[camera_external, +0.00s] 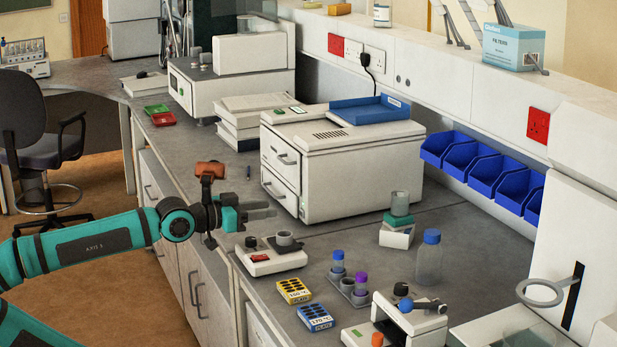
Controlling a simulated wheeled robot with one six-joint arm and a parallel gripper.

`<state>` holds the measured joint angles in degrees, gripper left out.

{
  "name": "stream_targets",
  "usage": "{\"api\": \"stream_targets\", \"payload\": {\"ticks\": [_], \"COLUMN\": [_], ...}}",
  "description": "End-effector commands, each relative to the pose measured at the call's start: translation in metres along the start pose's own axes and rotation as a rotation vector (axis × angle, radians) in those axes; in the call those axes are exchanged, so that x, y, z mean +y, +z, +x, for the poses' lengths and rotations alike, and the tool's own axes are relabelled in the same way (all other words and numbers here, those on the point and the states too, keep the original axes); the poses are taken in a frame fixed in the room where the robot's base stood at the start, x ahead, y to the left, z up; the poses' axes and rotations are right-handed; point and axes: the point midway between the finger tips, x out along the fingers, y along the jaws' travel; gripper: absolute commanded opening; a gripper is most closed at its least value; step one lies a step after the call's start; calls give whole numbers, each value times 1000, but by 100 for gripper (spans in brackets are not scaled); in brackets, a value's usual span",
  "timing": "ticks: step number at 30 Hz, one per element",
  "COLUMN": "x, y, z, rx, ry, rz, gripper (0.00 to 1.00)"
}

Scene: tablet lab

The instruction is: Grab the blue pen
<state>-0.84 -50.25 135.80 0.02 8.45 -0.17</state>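A small, dark blue pen (248,172) lies on the grey bench, left of the white two-drawer instrument. My gripper (268,209) reaches in from the left over the bench, its fingers pointing right. Its two grey fingers look apart, with nothing seen between them. In the picture the gripper is below the pen, nearer the camera and clear of it. The pen is small here, so its finer details cannot be made out.
The white two-drawer instrument (335,165) stands right of the pen. A small white device (272,261) stands below my gripper. Bare bench surrounds the pen. Vials, yellow and blue boxes and a bottle (429,262) stand at right.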

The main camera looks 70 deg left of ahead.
Motion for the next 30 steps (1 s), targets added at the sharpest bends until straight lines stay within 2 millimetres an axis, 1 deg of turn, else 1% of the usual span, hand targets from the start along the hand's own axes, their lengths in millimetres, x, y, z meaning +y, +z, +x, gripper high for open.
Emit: {"api": "stream_targets", "payload": {"ticks": [5, 9, 14, 18, 20, 21, 26, 30], "x": [-20, -42, -72, -101, -115, -124, -165, -203], "y": [-39, -72, -105, -130, -139, -146, -167, -182], "z": [33, 63, 96, 125, 137, 144, 174, 197], "rx": [-72, -142, -219, -286, -315, -333, -408, -472], "ry": [-58, -111, -171, -224, -246, -262, -322, -374], "rz": [-15, -33, -58, -84, -96, -104, -140, -176], "gripper": [34, 34, 34, 34, 34, 34, 34, 34]}}
